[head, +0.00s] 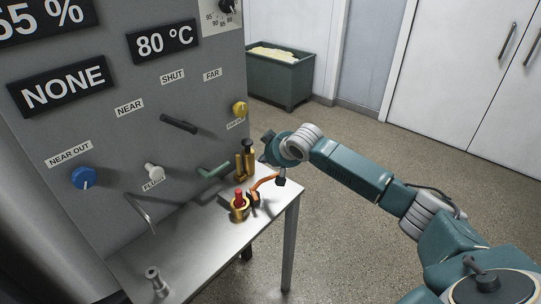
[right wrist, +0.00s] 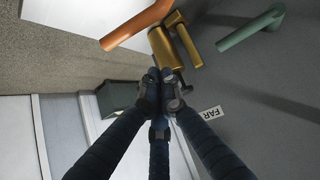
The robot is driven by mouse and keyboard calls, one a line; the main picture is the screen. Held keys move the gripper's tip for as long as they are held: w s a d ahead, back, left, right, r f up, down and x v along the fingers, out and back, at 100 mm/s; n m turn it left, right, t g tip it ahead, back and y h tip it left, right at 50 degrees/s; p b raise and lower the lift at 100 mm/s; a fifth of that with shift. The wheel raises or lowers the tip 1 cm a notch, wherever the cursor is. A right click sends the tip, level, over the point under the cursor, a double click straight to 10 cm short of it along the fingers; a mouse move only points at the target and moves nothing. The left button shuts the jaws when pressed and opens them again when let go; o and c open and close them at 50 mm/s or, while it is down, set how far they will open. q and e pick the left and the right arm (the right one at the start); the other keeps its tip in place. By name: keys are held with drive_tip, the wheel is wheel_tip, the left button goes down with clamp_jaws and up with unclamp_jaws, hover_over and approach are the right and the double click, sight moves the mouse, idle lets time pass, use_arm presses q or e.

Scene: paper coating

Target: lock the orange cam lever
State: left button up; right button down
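The orange cam lever (head: 265,181) rises at an angle beside a brass fitting with a red top (head: 239,203) near the right end of the metal table. In the right wrist view the orange lever (right wrist: 135,25) crosses the upper left, apart from my fingers. My right gripper (head: 267,150) is above and behind the lever, close to the panel. In the right wrist view its dark fingers (right wrist: 160,88) are drawn together with nothing visible between the tips, in front of a brass cylinder (right wrist: 163,48). My left gripper is not in view.
Brass cylinders (head: 245,163) and a green lever (head: 215,170) are close to the right gripper. The grey panel (head: 105,115) carries knobs and labels. A dark bin (head: 280,80) stands behind on open floor.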

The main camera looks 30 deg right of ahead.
drive_tip(key=s+f+p, duration=0.1)
drive_tip(key=s+f, duration=0.1)
drive_tip(key=shift+s+f+p, duration=0.15)
drive_tip(key=shift+f+p, duration=0.15)
drive_tip(key=shift+p, duration=0.1)
drive_tip(key=shift+f, duration=0.1)
drive_tip(key=shift+a, duration=0.1)
drive_tip(key=shift+s+m+h+p, duration=0.2)
drive_tip(key=shift+m+h+p, duration=0.1)
drive_tip(key=shift+m+h, duration=0.1)
